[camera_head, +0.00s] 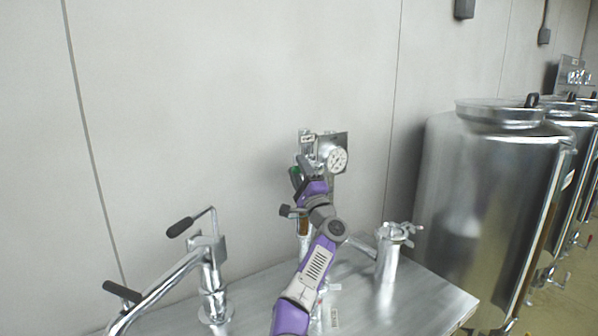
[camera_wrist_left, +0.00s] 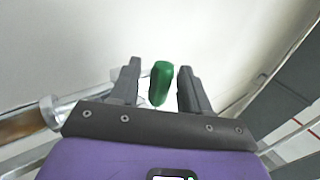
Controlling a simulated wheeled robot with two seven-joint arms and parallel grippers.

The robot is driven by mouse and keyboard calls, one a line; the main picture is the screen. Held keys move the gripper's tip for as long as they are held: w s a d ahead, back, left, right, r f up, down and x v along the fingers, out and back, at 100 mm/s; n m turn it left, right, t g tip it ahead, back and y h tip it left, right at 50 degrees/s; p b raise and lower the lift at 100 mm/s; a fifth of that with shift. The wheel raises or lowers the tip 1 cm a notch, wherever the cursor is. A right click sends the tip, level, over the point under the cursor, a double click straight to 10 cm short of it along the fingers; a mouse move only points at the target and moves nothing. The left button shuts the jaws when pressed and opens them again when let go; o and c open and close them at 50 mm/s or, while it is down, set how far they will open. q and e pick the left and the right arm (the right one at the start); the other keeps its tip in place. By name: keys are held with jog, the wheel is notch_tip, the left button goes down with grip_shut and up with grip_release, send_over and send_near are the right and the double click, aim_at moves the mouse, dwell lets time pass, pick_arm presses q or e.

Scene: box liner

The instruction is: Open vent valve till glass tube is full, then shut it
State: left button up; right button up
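The vent valve's green handle (camera_head: 295,178) shows just left of my left gripper (camera_head: 304,168), below the wall-side gauge. In the left wrist view the green handle (camera_wrist_left: 160,82) stands between the two dark fingers of the open left gripper (camera_wrist_left: 159,66), with a gap on each side. An upright tube with amber-brown content (camera_head: 304,228), apparently the glass tube, shows below the gripper. My purple arm hides part of it, and I cannot tell its liquid level. My right gripper is not in view.
A round dial gauge (camera_head: 337,160) sits at the top of the fixture. A metal lever tap with black grips (camera_head: 180,228) stands at left. A short steel fitting (camera_head: 388,255) stands on the metal table (camera_head: 400,305). Large steel tanks (camera_head: 480,200) fill the right. The wall is close behind.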

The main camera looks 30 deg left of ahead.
pick_arm(q)
jog(key=b+v, duration=0.5)
jog(key=v, duration=0.2)
jog(key=shift+s+d+f, duration=0.15)
jog(key=shift+s, duration=0.05)
dwell(0.7)
